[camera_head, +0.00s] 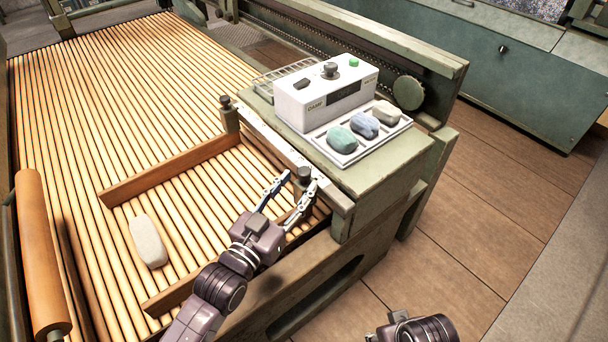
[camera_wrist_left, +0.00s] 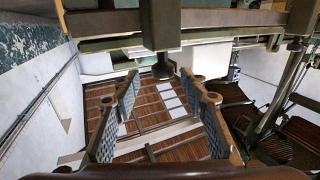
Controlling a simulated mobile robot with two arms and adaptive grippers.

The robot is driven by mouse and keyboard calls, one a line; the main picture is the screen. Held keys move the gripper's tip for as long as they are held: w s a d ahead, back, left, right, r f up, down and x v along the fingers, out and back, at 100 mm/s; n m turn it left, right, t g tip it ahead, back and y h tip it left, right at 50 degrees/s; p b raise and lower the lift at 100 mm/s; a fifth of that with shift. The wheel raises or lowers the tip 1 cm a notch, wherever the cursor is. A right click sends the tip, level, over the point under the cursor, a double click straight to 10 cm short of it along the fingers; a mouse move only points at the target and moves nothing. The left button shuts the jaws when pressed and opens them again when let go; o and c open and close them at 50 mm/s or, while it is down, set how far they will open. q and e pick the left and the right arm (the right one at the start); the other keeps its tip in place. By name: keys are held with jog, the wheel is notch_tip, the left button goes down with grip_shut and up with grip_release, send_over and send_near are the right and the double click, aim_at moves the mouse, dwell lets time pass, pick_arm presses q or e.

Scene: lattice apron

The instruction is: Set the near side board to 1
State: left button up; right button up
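The near side board (camera_head: 168,300) is a brown wooden board across the slatted apron, largely hidden behind my left arm. A dark round knob (camera_head: 304,174) tops a post at the rail on the near side. My left gripper (camera_head: 297,183) is open, with its fingertips on either side of this knob. In the left wrist view, a dark knob (camera_wrist_left: 163,68) shows beyond the spread fingers (camera_wrist_left: 165,88), with a gap around it. A pale scale strip (camera_head: 268,142) runs along the rail; its marks are too small to read. My right arm shows at the bottom edge, its fingers out of sight.
The far side board (camera_head: 170,170) has its own knobbed post (camera_head: 227,103). A whitish block (camera_head: 147,241) lies on the slats between the boards. A white device (camera_head: 325,95) and a tray (camera_head: 345,158) with several coloured lumps stand on the housing. An orange roller (camera_head: 42,255) is at left.

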pick_arm(q)
jog(key=v, duration=0.7)
jog(key=shift+s, duration=0.25)
